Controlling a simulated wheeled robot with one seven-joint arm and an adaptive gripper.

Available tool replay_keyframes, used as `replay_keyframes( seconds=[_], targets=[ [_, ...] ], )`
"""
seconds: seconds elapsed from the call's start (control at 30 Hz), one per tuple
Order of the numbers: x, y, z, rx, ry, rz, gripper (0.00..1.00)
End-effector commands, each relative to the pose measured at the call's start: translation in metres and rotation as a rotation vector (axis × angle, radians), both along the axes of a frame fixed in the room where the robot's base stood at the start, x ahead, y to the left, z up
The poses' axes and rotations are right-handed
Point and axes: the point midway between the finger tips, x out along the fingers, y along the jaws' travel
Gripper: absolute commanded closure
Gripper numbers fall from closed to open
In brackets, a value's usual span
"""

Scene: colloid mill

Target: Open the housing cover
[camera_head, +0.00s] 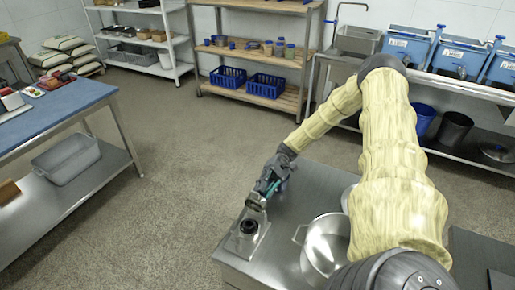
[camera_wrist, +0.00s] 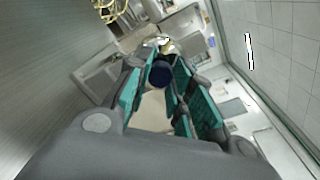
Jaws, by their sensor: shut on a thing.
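The colloid mill (camera_head: 262,239) is a small metal machine at the left end of the steel table, with a dark round part on its lower front. My gripper (camera_head: 266,187) is at its upper end, reaching down from the upper right. In the wrist view my gripper (camera_wrist: 158,82) has its teal-padded fingers on both sides of a dark blue round knob-like part (camera_wrist: 161,74), shut on it. A shiny metal rim shows just beyond this part. The housing cover's outline is mostly hidden by the fingers, and I cannot tell whether it is raised.
A steel pot (camera_head: 324,248) stands on the steel table (camera_head: 290,215) right of the mill, close to my arm. A blue-topped workbench (camera_head: 50,112) is at the left. Shelves with blue crates (camera_head: 266,86) stand at the back. The floor between is clear.

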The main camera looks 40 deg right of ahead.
Motion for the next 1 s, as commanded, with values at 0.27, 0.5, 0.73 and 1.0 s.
replay_keyframes(
  seconds=[0.27,0.5,0.73,1.0],
  targets=[
    [-0.001,-0.001,-0.001,-0.001,0.002,0.001,1.00],
    [0.000,0.000,-0.001,-0.001,0.002,0.003,0.54],
    [0.001,0.002,0.000,-0.001,0.001,0.005,0.54],
    [0.008,-0.018,0.000,-0.002,0.001,0.004,0.54]
  ],
)
